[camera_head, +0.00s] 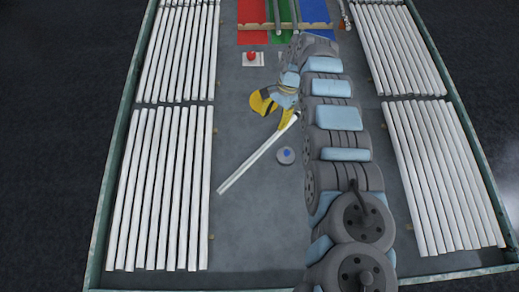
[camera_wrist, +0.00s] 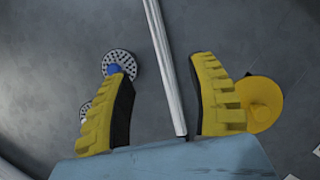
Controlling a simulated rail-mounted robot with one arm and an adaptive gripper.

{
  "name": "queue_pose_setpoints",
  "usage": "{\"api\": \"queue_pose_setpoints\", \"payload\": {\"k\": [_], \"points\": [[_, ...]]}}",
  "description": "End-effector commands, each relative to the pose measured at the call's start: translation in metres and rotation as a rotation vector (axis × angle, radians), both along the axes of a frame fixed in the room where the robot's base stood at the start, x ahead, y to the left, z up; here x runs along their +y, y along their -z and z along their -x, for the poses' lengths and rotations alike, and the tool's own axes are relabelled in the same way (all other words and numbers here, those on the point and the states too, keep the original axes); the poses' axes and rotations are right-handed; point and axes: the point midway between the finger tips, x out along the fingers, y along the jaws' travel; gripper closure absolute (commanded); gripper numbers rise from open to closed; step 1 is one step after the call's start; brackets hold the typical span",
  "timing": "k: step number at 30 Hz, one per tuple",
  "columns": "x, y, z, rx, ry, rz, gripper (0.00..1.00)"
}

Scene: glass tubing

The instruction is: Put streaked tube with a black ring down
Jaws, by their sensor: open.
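A single long pale tube with grey streaks (camera_head: 250,158) lies slanted in the middle of the grey table, apart from the tube rows. In the wrist view the tube (camera_wrist: 165,62) runs between my two yellow fingers, with a gap on each side. My gripper (camera_head: 275,110) is open at the tube's upper right end, and it also shows in the wrist view (camera_wrist: 163,68). I cannot make out a black ring; part of the tube near my gripper is hidden. Whether the tube touches the table is hard to tell.
Rows of white tubes fill the left (camera_head: 160,190) and right (camera_head: 440,175) sides. A grey disc with a blue knob (camera_head: 286,156) stands near the tube. A yellow round thing (camera_wrist: 264,103) is beside my right finger. Red, green and blue areas lie at the back.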

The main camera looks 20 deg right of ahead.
Motion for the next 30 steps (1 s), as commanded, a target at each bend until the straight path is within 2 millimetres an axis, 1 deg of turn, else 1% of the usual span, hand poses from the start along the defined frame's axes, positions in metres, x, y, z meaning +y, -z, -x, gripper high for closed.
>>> {"api": "queue_pose_setpoints", "payload": {"k": [1, 6, 15, 23, 26, 30], "points": [[0.004, 0.009, 0.002, 0.002, 0.000, -0.001, 0.41], [0.016, 0.039, 0.007, 0.002, -0.001, -0.002, 0.41], [0.033, 0.086, 0.016, 0.003, -0.002, -0.002, 0.41], [0.037, 0.099, 0.018, -0.001, -0.001, 0.001, 0.41], [0.041, 0.109, 0.021, 0.000, -0.001, 0.000, 0.41], [0.048, 0.128, 0.026, 0.002, -0.002, 0.000, 0.41]]}}
